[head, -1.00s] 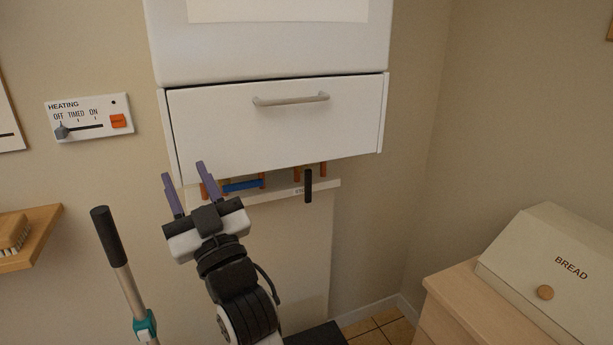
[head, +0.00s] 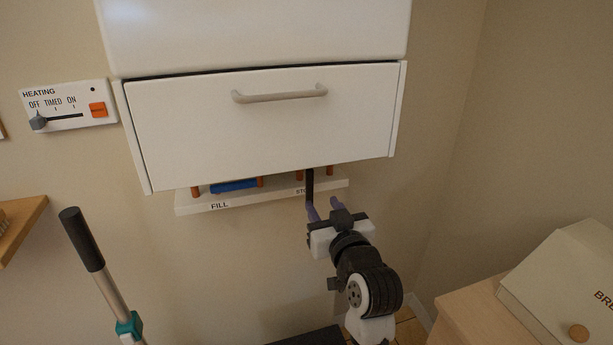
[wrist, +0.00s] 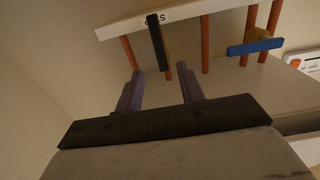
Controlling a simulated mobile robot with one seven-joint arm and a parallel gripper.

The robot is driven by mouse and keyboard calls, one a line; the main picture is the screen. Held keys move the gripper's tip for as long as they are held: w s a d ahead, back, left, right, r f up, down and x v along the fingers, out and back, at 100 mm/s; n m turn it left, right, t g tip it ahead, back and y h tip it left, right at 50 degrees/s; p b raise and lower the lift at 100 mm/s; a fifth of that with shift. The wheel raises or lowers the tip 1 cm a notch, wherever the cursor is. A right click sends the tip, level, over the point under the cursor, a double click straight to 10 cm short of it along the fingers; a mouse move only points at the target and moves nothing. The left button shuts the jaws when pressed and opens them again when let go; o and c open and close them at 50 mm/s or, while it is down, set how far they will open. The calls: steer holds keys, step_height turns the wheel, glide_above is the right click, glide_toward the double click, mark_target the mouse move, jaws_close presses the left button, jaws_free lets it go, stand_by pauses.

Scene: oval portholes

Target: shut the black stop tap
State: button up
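The black stop tap (head: 309,187) has a dark bar handle that hangs upright in front of the white board under the cabinet. In the wrist view the handle (wrist: 158,40) lies roughly in line with the copper pipes beside it. My gripper (head: 324,207) is open and empty, just below and in front of the handle. In the wrist view my two purple fingers (wrist: 160,72) stand apart, and the handle's near end shows between their tips. I cannot tell whether they touch it. The "STOP" label is partly hidden by the handle.
A blue tap handle (head: 234,186) lies crosswise above the "FILL" label to the left. The white cabinet drawer (head: 265,125) overhangs the taps. A black-gripped pole (head: 85,245) stands at left. A bread bin (head: 570,285) sits at lower right.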

mark_target(310, 184)
steer(key=p+x, duration=0.3)
steer(key=x, duration=0.7)
steer(key=shift+r, duration=0.1)
steer(key=shift+w+a, duration=0.25)
steer(key=shift+w, duration=0.45)
steer(key=shift+c, duration=0.2)
jaws_close()
